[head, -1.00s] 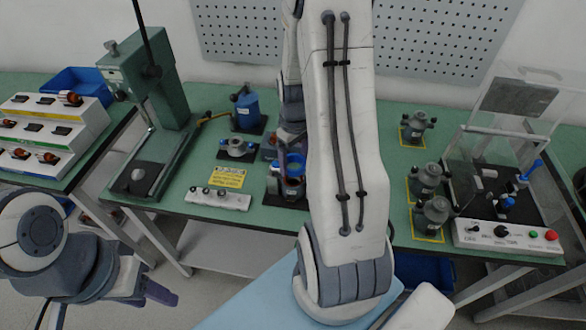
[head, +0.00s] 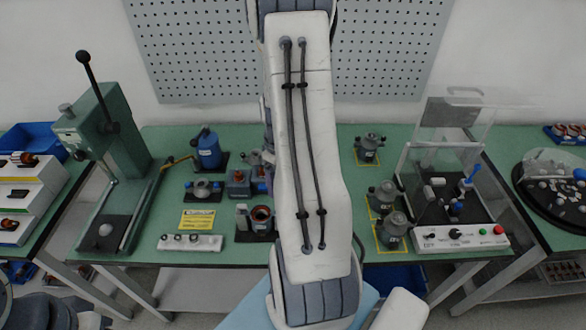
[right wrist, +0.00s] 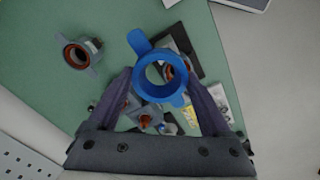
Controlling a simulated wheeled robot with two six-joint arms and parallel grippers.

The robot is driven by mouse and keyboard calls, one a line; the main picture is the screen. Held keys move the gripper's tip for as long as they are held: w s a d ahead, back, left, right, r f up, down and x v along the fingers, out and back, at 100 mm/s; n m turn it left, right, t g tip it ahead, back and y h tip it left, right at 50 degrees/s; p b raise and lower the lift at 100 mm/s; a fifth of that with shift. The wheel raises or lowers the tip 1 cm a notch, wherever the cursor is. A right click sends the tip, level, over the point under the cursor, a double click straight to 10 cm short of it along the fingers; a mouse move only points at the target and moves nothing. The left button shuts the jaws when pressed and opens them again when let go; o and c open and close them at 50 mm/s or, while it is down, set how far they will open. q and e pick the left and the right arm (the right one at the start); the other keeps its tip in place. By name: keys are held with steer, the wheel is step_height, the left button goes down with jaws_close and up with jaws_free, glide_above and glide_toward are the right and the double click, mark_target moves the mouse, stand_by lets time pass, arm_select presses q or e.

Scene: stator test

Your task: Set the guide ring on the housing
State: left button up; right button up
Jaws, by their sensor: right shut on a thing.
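The blue guide ring (right wrist: 139,76), with a side tab, is between the fingers of my right gripper (right wrist: 162,90) in the right wrist view. The gripper is shut on it. Beyond the ring, partly covered by it, a grey housing with an orange inner ring stands on a black mat (right wrist: 183,37). In the head view it appears as an orange-rimmed housing (head: 261,214) just left of my right arm. The ring is in front of it in the wrist view; I cannot tell the gap. Another orange-lined grey housing (right wrist: 77,56) stands apart. The head view hides my right gripper.
A green lever press (head: 100,160) stands at the left. A white strip (head: 190,242) and yellow label (head: 197,219) lie near the front edge. A test station with a clear cover (head: 455,200) and several grey units (head: 393,229) are at the right.

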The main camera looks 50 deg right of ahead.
mark_target(261, 188)
steer(key=w+a+p, duration=0.1)
steer(key=a+p, duration=0.1)
steer(key=p, duration=0.1)
steer(key=w+a+p, duration=0.2)
steer(key=p, duration=0.1)
steer(key=shift+w+f+p, duration=0.3)
steer(key=shift+f+p, duration=0.1)
arm_select(q)
step_height(261, 188, up, 6)
steer(key=b, duration=0.3)
arm_select(e)
step_height(261, 188, down, 6)
steer(key=a, duration=0.1)
steer(key=shift+w+f, duration=0.15)
steer(key=shift+w, duration=0.15)
arm_select(q)
steer(key=shift+f+b, duration=0.8)
steer(key=shift+f, duration=0.05)
arm_select(e)
steer(key=shift+f, duration=1.05)
arm_select(q)
steer(key=shift+f+b, duration=0.45)
arm_select(e)
steer(key=shift+f, duration=0.55)
